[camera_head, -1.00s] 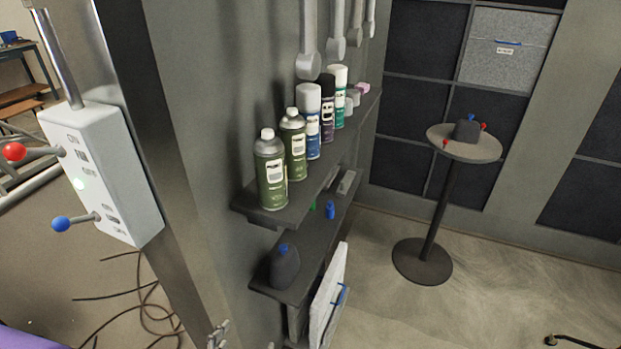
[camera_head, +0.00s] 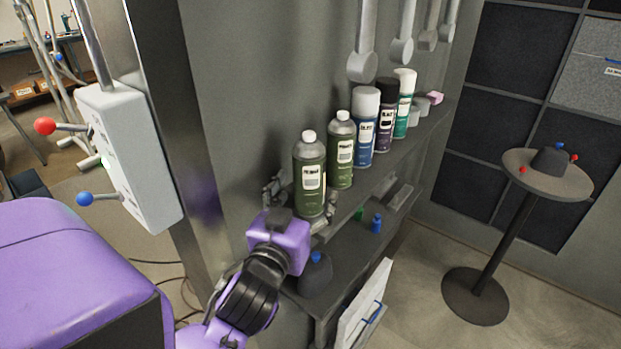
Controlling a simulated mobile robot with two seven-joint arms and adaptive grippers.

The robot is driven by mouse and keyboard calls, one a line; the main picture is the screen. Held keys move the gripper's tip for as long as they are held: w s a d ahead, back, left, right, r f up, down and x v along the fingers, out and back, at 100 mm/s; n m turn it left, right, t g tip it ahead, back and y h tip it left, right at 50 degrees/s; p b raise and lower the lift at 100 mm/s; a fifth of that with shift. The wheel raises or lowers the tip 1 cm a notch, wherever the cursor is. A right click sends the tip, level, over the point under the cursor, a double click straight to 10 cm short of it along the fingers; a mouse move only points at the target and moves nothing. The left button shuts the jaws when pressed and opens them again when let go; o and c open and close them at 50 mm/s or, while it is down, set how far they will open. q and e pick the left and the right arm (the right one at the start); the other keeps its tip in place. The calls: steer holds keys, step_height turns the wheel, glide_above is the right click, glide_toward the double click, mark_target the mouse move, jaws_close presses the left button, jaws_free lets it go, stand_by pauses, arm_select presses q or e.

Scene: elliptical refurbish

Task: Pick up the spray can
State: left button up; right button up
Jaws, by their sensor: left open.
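Several spray cans stand upright in a row on the upper wall shelf (camera_head: 408,152). The nearest is a green can with a white cap (camera_head: 310,172). Behind it stand a second green can (camera_head: 341,150), a blue can with a pale cap (camera_head: 365,127), a dark purple can (camera_head: 385,115) and a teal can with a white cap (camera_head: 404,104). My left gripper (camera_head: 302,196) is open, with a finger on each side of the nearest green can's lower part. Whether the fingers touch it is unclear. My purple wrist hides the shelf's near end. My right gripper is not in view.
The lower shelf holds a dark bottle with a blue cap (camera_head: 315,275) and small blue (camera_head: 377,223) and green items. Wrenches (camera_head: 363,40) hang above the cans. A white lever box (camera_head: 130,155) is at left, a round table (camera_head: 548,178) at right.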

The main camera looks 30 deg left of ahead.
mark_target(304, 192)
arm_select(q)
steer(key=w, duration=0.2)
steer(key=a, duration=0.1)
steer(key=shift+w+a+r, duration=0.1)
steer(key=shift+w+r, duration=0.25)
steer(key=shift+w, duration=0.05)
steer(key=shift+w+a+f+p, duration=0.1)
steer(key=shift+w+f+p, duration=0.05)
steer(key=shift+w+p, duration=0.3)
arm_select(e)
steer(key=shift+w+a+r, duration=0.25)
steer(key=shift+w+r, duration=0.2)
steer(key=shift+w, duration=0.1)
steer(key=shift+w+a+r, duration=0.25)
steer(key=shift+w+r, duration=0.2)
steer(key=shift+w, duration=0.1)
